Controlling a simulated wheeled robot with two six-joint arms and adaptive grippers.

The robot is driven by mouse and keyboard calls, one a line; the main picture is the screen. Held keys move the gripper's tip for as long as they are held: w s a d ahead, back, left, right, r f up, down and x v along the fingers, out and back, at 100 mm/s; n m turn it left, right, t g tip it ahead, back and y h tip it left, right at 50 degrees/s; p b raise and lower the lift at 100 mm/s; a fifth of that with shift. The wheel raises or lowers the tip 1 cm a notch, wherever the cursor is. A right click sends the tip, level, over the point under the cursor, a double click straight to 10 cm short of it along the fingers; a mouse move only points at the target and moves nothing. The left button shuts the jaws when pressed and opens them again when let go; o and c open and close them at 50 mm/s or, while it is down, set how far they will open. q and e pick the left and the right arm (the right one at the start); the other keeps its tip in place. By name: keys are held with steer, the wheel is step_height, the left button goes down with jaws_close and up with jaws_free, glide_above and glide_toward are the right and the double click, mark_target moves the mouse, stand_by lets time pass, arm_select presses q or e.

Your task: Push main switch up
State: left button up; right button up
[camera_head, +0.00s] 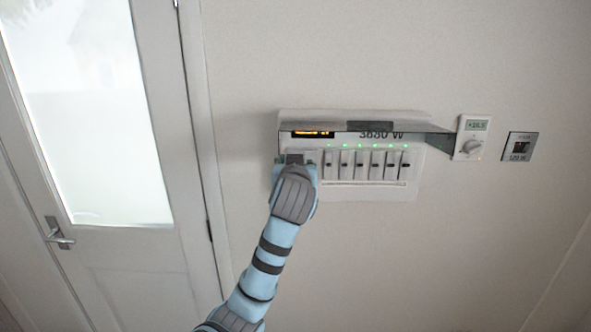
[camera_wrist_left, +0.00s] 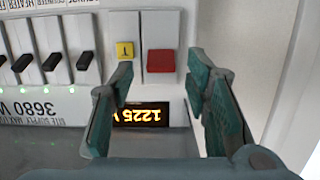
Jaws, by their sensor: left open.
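The main switch, a white rocker with a red end (camera_wrist_left: 161,62), is in the upper middle of the left wrist view, where the panel appears upside down. The red end faces the lit display (camera_wrist_left: 140,114). My left gripper (camera_wrist_left: 160,74) is open, with one finger on each side of the switch's picture column. No grip on it is seen, and contact cannot be told. In the head view my left gripper (camera_head: 296,160) is at the left end of the white switch panel (camera_head: 370,192) and hides the main switch. My right gripper is not in view.
A raised cover (camera_head: 425,127) juts out above the panel's switches. A yellow button (camera_wrist_left: 125,51) and several black switches (camera_wrist_left: 89,67) with green lights sit beside the main switch. A thermostat (camera_head: 471,138) and small display (camera_head: 519,146) are to the right; a door (camera_head: 130,255) is left.

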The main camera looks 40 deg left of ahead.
arm_select(q)
steer(key=v, duration=1.1)
steer(key=shift+d, duration=0.15)
steer(key=shift+s, duration=0.1)
